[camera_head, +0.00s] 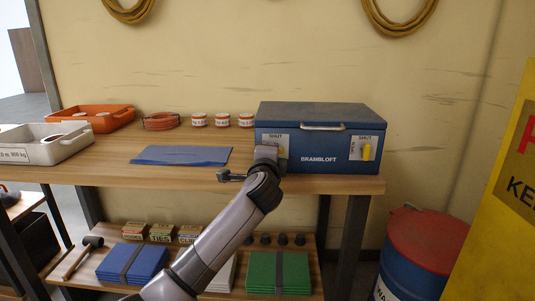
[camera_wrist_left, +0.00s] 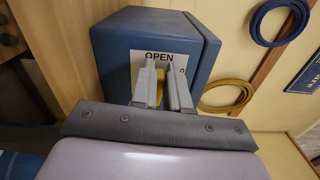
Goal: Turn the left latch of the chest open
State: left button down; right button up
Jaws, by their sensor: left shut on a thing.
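The blue chest (camera_head: 318,117) stands on the right end of the wooden bench with its lid down. Its left latch (camera_head: 281,152) is yellow, on a white plate marked SHUT, and mostly hidden by my left gripper (camera_head: 268,157). In the left wrist view, the two fingers of my left gripper (camera_wrist_left: 163,92) are closed on the yellow latch (camera_wrist_left: 160,76), below the word OPEN on the plate. The latch's exact angle is hard to tell. The right latch (camera_head: 366,152) is yellow and upright under its SHUT mark. My right gripper is not in view.
A blue cloth (camera_head: 183,155) lies left of the chest. A red-lidded drum (camera_head: 428,238) stands at the lower right.

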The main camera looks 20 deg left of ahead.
pick_arm(q)
jog(key=shift+f+n, duration=0.2)
jog(key=shift+n, duration=0.4)
jog(key=c, duration=1.1)
grip_release()
jog(key=v, duration=0.7)
jog(key=shift+s+r, duration=0.1)
